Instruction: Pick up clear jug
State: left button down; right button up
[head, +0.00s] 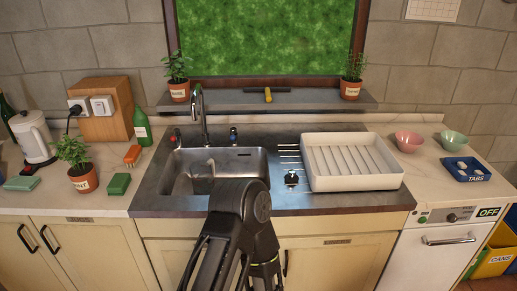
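A clear, see-through shape that looks like the clear jug (201,178) is in the left part of the steel sink (252,160). Its outline is faint against the metal, and I cannot tell whether it stands upright. One of my black arms rises from the bottom middle, with its bent joint in front of the sink's near edge. The arm hides part of that edge and the cupboard front. I see no gripper fingers of either hand, and nothing visible touches the jug.
The tap (198,104) stands behind the sink. A white drying rack (352,184) is at its right. A potted mint (84,181), green sponge (119,184), orange brush (132,155) and green bottle (142,129) stand left. Bowls (409,141) and a blue tabs tray (462,177) are far right.

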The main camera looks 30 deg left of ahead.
aim_at(206, 178)
jog(key=u, duration=1.15)
